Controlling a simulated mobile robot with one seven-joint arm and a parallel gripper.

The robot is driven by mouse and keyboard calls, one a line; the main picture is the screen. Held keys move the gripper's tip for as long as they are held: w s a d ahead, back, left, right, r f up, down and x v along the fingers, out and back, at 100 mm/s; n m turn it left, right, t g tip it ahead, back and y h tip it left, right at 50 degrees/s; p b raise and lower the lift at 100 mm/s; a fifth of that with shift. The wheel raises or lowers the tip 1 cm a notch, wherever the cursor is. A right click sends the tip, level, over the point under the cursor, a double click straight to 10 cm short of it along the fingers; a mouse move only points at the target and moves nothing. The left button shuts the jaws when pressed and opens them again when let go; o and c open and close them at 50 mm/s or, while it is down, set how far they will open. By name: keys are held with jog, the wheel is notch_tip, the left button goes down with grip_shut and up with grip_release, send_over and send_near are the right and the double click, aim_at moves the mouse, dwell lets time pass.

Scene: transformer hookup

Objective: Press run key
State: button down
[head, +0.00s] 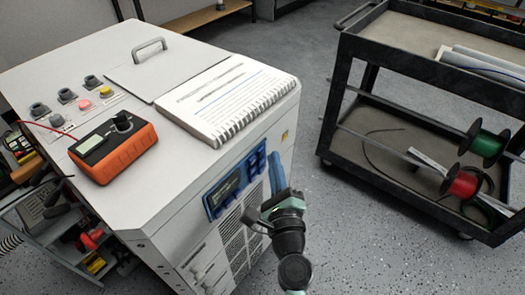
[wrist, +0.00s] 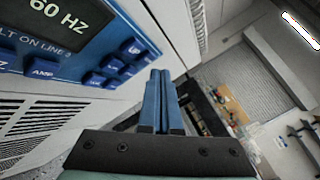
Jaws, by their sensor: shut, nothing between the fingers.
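The blue control panel (head: 235,181) is on the upright side of the white cabinet, with a dark display and blue keys at its right. In the wrist view, the display (wrist: 58,18) reads "60 HZ". Several raised blue keys (wrist: 104,74) stand on the panel; "UP" and "AMP" can be read on two. I cannot make out a key marked run. My gripper (wrist: 160,73) has blue fingers, shut together and empty. The fingers are just right of the keys in the wrist view and appear apart from them. In the head view my gripper (head: 273,158) is beside the panel's right end.
An orange meter (head: 113,153) and a spiral notebook (head: 228,97) lie on the cabinet top (head: 177,186). Coloured buttons (head: 85,104) are at its left. A dark cart (head: 400,65) with red and green spools stands at right. Open floor (head: 340,225) lies between cabinet and cart.

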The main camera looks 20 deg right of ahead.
jog(key=shift+w+a, duration=0.1)
dwell(0.4)
jog(key=shift+w+a, duration=0.15)
jog(key=shift+w, duration=0.1)
jog(key=shift+w+a, duration=0.3)
dwell(0.7)
dwell(0.3)
jog(key=shift+s+d, duration=0.5)
jog(key=shift+s, duration=0.15)
jog(key=shift+s+d, duration=0.1)
jog(key=s+d, duration=0.1)
jog(key=s, duration=0.1)
jog(key=s+d, duration=0.1)
jog(key=d, duration=0.1)
jog(key=shift+s+b, duration=0.35)
jog(key=shift+s, duration=0.05)
dwell(0.7)
